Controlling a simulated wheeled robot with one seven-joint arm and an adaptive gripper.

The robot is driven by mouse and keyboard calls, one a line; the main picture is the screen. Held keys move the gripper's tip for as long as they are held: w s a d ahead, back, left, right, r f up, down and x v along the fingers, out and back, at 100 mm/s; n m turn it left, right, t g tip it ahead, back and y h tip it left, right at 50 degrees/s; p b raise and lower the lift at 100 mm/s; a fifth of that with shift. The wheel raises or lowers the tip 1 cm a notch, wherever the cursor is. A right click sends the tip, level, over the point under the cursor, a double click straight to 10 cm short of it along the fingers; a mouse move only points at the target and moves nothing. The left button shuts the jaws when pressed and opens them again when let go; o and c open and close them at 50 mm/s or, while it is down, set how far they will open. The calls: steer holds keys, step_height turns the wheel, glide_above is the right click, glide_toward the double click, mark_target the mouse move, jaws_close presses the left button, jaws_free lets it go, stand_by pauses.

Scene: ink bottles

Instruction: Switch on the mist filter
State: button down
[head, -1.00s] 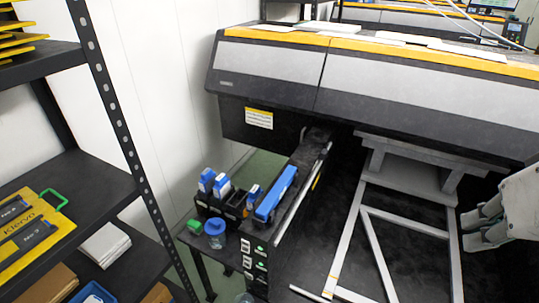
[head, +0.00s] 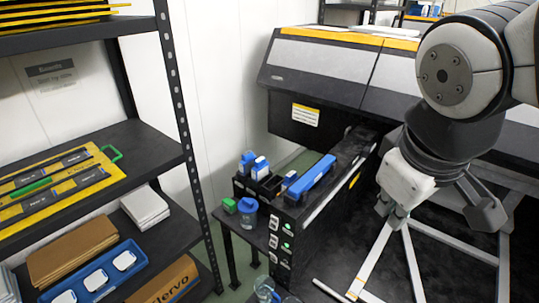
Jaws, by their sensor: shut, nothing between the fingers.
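A dark front panel (head: 282,240) on the left end of the large printer carries a column of several small pale labels or switches, some with green lights beside them. Their lettering is too small to read, so I cannot tell which one is the mist filter's. My gripper (head: 391,216) hangs at the right, in front of the printer, pointing down. Its fingers look closed and empty. It is apart from the panel, well to its right. Part of it is hidden by its own body.
Ink bottles with blue caps (head: 260,168) stand in a black holder above the panel, beside a long blue bar (head: 311,177). A blue-lidded jar (head: 247,212) and green item stand left. A black shelf rack (head: 180,110) fills the left. A pale metal frame (head: 415,265) stands below my gripper.

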steer(key=w+a+f+n+h+b, duration=0.1)
steer(key=w+a+f+n+b, duration=0.55)
steer(key=f, duration=0.45)
steer(key=w+a+f+n+h+b, duration=0.1)
steer(key=w+a+f+n+b, duration=0.55)
steer(key=f, duration=0.45)
steer(key=w+a+f+n+b, duration=0.1)
steer(key=a+f+n+b, duration=0.3)
steer(key=f, duration=0.5)
steer(key=w+a+f+n+t+b, duration=0.1)
steer(key=a+f+n+b, duration=0.4)
steer(key=a+f, duration=0.4)
steer(key=shift+f+b, duration=0.65)
steer(key=shift+b, duration=0.2)
steer(key=shift+w, duration=0.1)
